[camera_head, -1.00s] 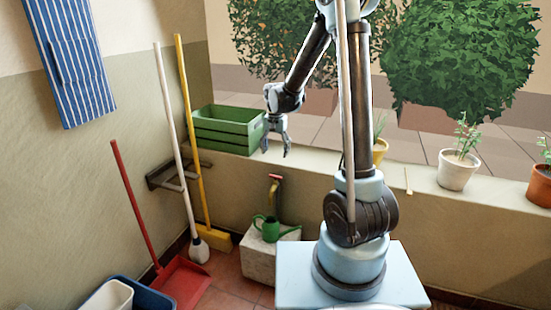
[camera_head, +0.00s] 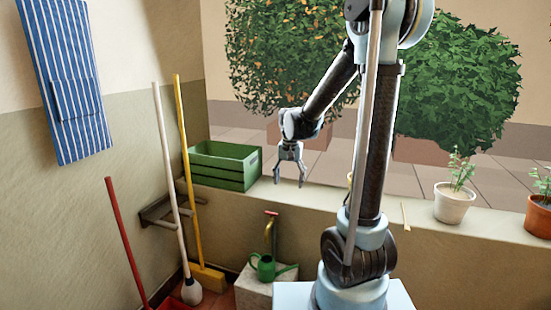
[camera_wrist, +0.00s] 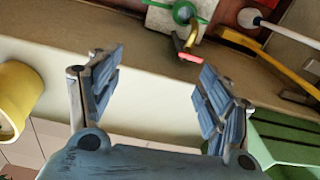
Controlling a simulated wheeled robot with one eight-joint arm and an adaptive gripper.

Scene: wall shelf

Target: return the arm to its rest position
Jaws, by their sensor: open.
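My gripper (camera_head: 290,183) is open and empty, with its fingers pointing down, above the wall ledge (camera_head: 325,195). It is just right of the green crate (camera_head: 218,181) in the head view, with a gap between them. My arm is bent, with its elbow above the top of the picture. The green crate (camera_wrist: 275,140) shows at the lower right there.
A yellow pot (camera_wrist: 18,88) stands on the ledge; my arm mostly hides it in the head view. A white pot (camera_head: 453,203) and a terracotta pot (camera_head: 538,217) stand further right. A green watering can (camera_head: 266,268) sits on a block below. Broom (camera_head: 190,180) and mop (camera_head: 167,180) lean left.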

